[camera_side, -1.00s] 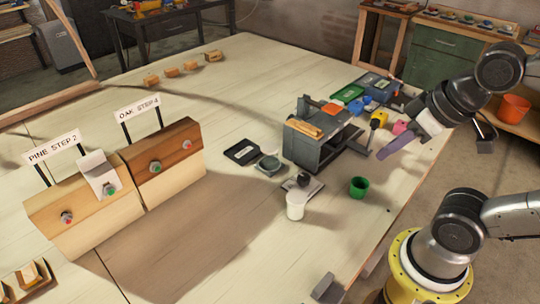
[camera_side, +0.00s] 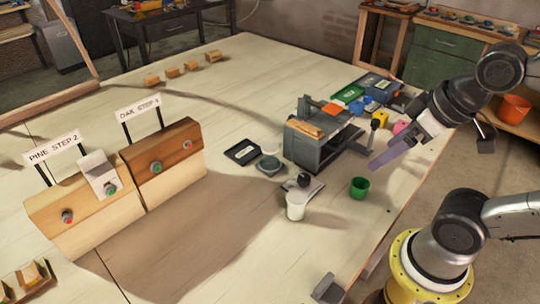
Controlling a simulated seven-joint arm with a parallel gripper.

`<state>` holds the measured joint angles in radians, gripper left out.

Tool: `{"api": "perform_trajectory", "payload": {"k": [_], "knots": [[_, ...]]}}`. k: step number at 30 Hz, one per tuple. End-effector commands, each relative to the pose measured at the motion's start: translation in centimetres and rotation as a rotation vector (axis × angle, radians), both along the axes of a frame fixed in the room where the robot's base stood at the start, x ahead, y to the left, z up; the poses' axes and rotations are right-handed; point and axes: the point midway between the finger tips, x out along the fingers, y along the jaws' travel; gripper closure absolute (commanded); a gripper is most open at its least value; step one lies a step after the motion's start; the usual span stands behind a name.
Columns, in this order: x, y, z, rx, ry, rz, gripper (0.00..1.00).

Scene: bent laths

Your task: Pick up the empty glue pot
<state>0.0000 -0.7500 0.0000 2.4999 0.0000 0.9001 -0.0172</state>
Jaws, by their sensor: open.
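Two small pots stand on the pale table (camera_side: 262,68). A white pot (camera_side: 295,211) stands upright near the middle front, and a green pot (camera_side: 359,190) stands to its right, nearer the table's right edge. Neither view into the pots shows clearly whether they are empty. My gripper (camera_side: 374,165), with purple fingers, reaches in from the right. It is open and empty, above and just behind the green pot in the picture, apart from it.
A dark grey box-like stand (camera_side: 316,152) is left of my gripper. A yellow-handled tool (camera_side: 379,119), a pink item (camera_side: 400,127) and colored trays lie behind. A dark round-knobbed item (camera_side: 303,181) sits by the white pot. Wooden blocks with signs stand at left.

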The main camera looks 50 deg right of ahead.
Motion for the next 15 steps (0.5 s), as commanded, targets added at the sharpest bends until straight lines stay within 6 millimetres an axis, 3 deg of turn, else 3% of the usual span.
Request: {"api": "perform_trajectory", "payload": {"k": [4, 8, 11, 15], "knots": [[-0.3, 0.0, 0.1, -0.059, 0.016, 0.112, 0.08], [0.8, 0.0, 2.7, -0.154, 0.003, 0.29, 0.08], [2.6, 0.0, 4.8, -0.23, 0.025, 0.446, 0.08], [6.6, 0.2, 7.5, -0.327, 0.074, 0.682, 0.08]]}}
